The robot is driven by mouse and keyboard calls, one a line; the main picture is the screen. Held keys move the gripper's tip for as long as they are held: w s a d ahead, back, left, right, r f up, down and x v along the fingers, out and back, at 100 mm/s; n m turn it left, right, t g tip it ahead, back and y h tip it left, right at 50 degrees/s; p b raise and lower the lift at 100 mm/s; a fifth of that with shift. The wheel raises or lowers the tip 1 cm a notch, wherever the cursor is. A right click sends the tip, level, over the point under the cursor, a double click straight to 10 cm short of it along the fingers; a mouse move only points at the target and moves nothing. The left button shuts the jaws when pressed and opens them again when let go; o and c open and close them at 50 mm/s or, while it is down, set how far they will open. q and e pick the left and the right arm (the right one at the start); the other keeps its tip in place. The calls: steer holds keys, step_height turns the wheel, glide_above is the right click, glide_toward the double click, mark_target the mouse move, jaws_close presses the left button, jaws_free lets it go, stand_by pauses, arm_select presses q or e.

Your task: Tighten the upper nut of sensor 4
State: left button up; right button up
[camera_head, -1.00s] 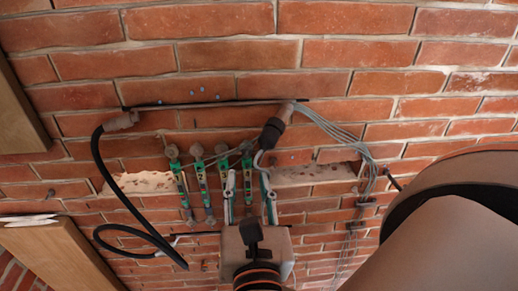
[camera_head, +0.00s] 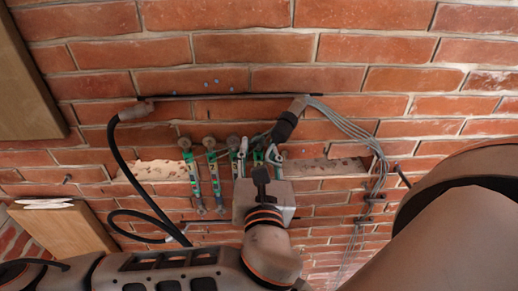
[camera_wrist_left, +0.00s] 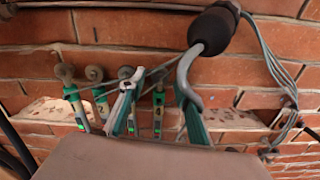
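Several green sensors hang in a row on the brick wall, each with a round grey nut at its top. A "2" seems to show on the second sensor (camera_head: 214,170). The rightmost sensor (camera_wrist_left: 158,110), likely sensor 4, stands behind and between my left gripper's fingers; its number is unreadable. My left gripper (camera_head: 257,156) is open, with one finger on each side of this sensor. It also shows in the left wrist view (camera_wrist_left: 158,92). I cannot tell whether it touches the nut. My right gripper is out of view.
A black connector with a bent grey pipe (camera_wrist_left: 212,32) sits close to the right finger. Grey cables (camera_head: 350,130) run down on the right, and a black hose (camera_head: 128,170) loops on the left. Wooden boards (camera_head: 70,232) stand at left. My arm fills the lower right.

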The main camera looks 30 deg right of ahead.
arm_select(q)
jaws_close()
steer(key=m, duration=0.5)
steer(key=shift+m, duration=0.3)
jaws_free()
steer(key=v, duration=1.2)
